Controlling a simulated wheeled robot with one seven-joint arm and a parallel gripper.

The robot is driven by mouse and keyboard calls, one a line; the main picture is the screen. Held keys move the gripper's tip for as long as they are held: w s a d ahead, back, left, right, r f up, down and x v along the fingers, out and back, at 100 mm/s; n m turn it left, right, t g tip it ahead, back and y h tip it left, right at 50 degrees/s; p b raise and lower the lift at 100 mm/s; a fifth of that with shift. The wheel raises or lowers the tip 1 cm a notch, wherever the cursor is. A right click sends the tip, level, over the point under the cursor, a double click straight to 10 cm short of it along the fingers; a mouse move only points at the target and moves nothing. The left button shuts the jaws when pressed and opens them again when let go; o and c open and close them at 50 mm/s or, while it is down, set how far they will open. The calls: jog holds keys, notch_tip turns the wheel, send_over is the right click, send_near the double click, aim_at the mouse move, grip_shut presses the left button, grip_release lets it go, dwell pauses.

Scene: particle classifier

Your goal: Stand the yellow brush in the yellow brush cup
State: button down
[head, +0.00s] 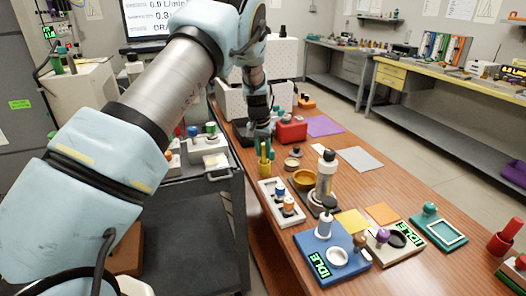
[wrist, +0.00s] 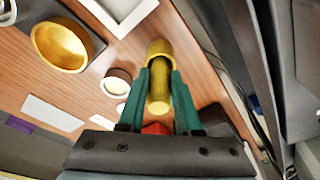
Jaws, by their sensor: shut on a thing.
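In the head view my gripper (head: 264,150) points down over the left edge of the wooden table. Its green fingers are closed on the yellow brush (wrist: 159,95), a slim yellow rod between them in the wrist view. The yellow brush cup (head: 265,169) stands upright directly below the fingers, near the table's left edge. In the wrist view the cup's rim (wrist: 160,46) shows just beyond the fingertips, and the brush lines up with its opening. The fingers hide part of both, so I cannot tell how deep the brush's far end is in the cup.
A golden bowl (head: 305,180) and a small pale jar (head: 292,163) stand right of the cup. A white tray with small bottles (head: 268,196) lies in front of it. A red box (head: 291,131) stands behind. A dark cart (head: 190,225) is at the left.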

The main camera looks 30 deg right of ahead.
jog(key=shift+f, duration=0.35)
jog(key=c, duration=0.5)
grip_release()
jog(key=r+b, duration=0.1)
jog(key=r, duration=0.2)
jog(key=s+a+r+b, duration=0.1)
jog(key=r, duration=0.3)
jog(key=r+b, duration=0.1)
jog(key=r, duration=0.2)
jog(key=shift+s+a+r, duration=0.15)
jog(key=shift+a+r, duration=0.15)
jog(key=shift+a, duration=0.05)
